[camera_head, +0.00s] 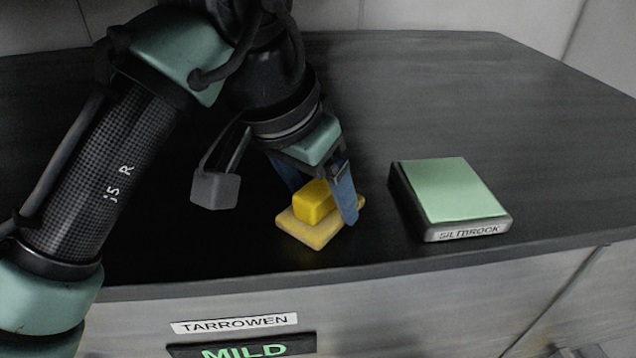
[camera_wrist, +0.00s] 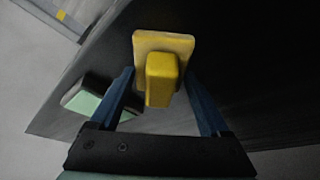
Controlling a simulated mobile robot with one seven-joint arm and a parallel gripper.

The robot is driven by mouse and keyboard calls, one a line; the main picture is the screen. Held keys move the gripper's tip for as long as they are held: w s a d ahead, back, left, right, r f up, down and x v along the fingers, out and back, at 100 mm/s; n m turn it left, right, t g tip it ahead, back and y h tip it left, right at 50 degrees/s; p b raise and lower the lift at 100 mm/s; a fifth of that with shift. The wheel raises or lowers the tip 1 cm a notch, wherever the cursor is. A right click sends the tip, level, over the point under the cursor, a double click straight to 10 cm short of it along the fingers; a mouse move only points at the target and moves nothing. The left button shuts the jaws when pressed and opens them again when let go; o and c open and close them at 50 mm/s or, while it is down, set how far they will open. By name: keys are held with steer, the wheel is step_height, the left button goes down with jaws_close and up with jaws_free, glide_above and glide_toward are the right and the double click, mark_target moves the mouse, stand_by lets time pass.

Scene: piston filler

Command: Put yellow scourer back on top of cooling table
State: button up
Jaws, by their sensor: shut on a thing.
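The yellow scourer (camera_head: 317,232) is a pale yellow flat pad with a brighter yellow block on top. It is at or just above the dark table top (camera_head: 440,110), near the front edge; I cannot tell whether it touches. My gripper (camera_head: 318,198) points down with its blue fingers on either side of the scourer, shut on it. In the wrist view the scourer (camera_wrist: 180,45) shows between the fingertips (camera_wrist: 160,75), block toward the camera. The far finger is partly hidden in the head view.
Labels reading TARROWEN (camera_head: 235,324) and MILD (camera_head: 243,350) are on the table's front. The table top behind and right of the box is clear.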

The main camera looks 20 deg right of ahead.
steer(key=shift+f, duration=0.1)
steer(key=o, duration=1.2)
steer(key=shift+s+d, duration=0.1)
steer(key=shift+s, duration=0.05)
steer(key=shift+a+r+b, duration=0.25)
steer(key=shift+r+b, duration=0.1)
steer(key=shift+r, duration=0.15)
steer(key=b+v, duration=0.2)
steer(key=v, duration=0.4)
steer(key=shift+s+r, duration=0.1)
steer(key=shift+r, duration=0.3)
